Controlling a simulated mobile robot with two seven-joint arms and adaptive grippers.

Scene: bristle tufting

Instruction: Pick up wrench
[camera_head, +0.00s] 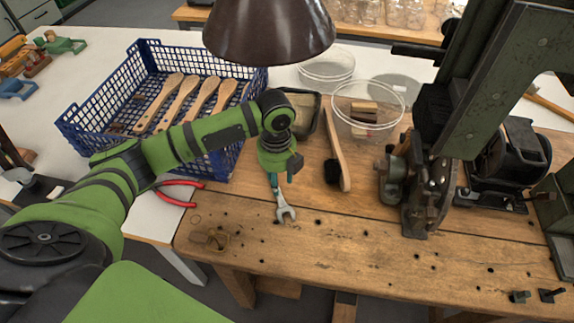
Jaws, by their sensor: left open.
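A silver open-end wrench (285,212) lies on the wooden workbench (330,235), its open jaw toward the front edge. My left gripper (281,181) is open and points down directly over the wrench's far end. The gripper hides that end, and I cannot tell whether the fingers touch it. My right gripper is not in view.
A blue crate (68,128) with several wooden-handled brushes stands behind my left arm. Red pliers (176,193) lie to the left, and a long wooden-handled brush (338,150) lies to the right. A brown lamp shade (269,32) hangs above. The bench's front right is mostly clear.

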